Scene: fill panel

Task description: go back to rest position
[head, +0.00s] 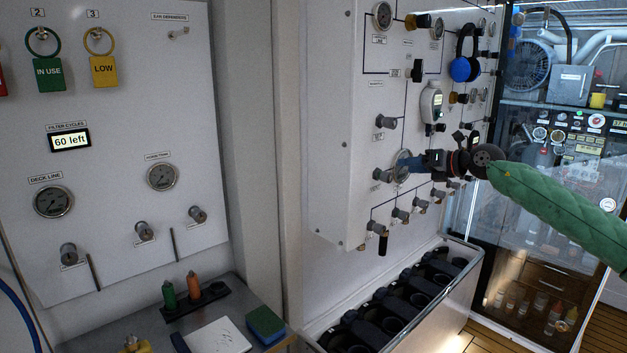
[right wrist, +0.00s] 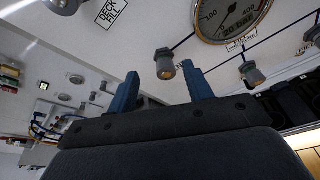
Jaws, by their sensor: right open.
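My right gripper (head: 402,166) is in front of the white fill panel (head: 335,150), on my green-sleeved arm from the right. Its blue fingers are open and empty. In the right wrist view the open gripper (right wrist: 162,88) has a grey valve knob (right wrist: 166,69) showing between and beyond its fingertips; I cannot tell how far off. A large gauge (right wrist: 232,16) is up and right of it there. In the head view the gripper partly covers a gauge (head: 401,160), beside a grey knob (head: 380,175). My left gripper is out of view.
A bin (head: 330,332) of dark cylinders stands below the panel. Blue ear defenders (head: 461,69) and a grey handheld meter (head: 431,103) hang on the panel. A bench (head: 95,338) with bottles and a sponge is lower left. A glass-fronted cabinet (head: 540,200) stands behind my right arm.

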